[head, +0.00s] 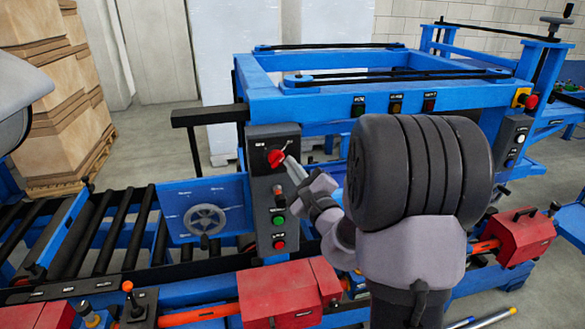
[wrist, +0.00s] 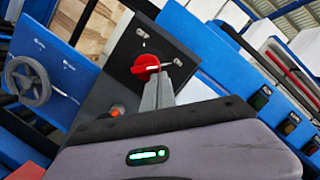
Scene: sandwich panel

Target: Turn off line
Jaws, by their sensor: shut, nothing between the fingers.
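A dark control panel (head: 262,190) stands on the blue machine, left of centre in the head view. Near its top is a red rotary switch (head: 275,158), which also shows in the wrist view (wrist: 146,66). Below it are an orange-red button, a green button (head: 278,221) and a red button (head: 279,244). My gripper (head: 292,166) is shut and empty, with its fingertips at the red switch. In the wrist view the fingertips (wrist: 158,78) overlap the switch's lower right side; I cannot tell whether they touch it.
A handwheel (head: 205,219) on a blue plate is left of the panel, above a roller conveyor (head: 95,235). A black bar (head: 210,115) juts out at the panel's upper left. Red boxes (head: 280,293) line the front. Stacked boards (head: 58,95) stand behind at left.

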